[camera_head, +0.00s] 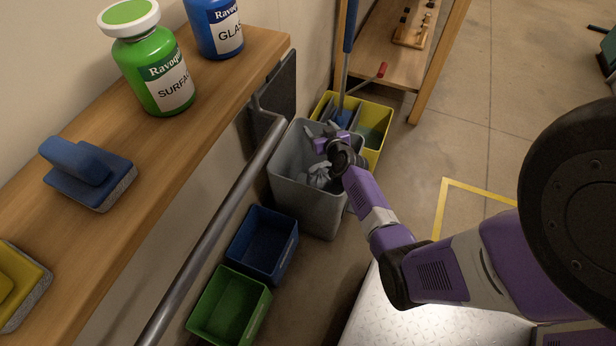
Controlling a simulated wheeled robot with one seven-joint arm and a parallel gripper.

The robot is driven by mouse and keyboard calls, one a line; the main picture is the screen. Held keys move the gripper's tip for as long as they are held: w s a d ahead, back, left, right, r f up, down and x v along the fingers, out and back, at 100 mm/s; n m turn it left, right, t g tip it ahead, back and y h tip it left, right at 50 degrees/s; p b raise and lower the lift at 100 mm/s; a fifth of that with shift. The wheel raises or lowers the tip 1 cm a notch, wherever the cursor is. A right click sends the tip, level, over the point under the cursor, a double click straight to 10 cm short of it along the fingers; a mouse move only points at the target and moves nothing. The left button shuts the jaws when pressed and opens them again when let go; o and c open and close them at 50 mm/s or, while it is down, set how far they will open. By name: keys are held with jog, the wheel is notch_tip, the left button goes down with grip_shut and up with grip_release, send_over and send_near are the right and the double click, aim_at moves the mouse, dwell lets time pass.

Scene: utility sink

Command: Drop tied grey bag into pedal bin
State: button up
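The grey pedal bin (308,208) stands on the floor in the middle of the head view, beside the wall. Its dark lid (277,86) stands up against the wall, so the bin is open. A light grey tied bag (318,174) shows inside the bin mouth, below my gripper. My gripper (320,141) is over the bin opening, at the end of my purple arm. Its fingers are small and partly hidden by the wrist, so I cannot tell whether they are open or touch the bag. The lower part of the bag is hard to make out.
A yellow mop bucket (374,137) with a blue-handled mop (350,28) stands behind the bin. Blue (263,243) and green (230,306) boxes stand in front. A metal rail (222,222) runs along the shelf (150,160), left of the bin. Open floor lies right.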

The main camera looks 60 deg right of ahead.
jog(key=shift+a+f, duration=0.1)
jog(key=shift+f, duration=0.05)
jog(key=shift+s, duration=0.1)
jog(key=p+v, duration=0.2)
jog(key=v, duration=0.5)
jog(key=shift+s+a+r, duration=0.15)
jog(key=shift+a+r, duration=0.05)
jog(key=shift+r, duration=0.1)
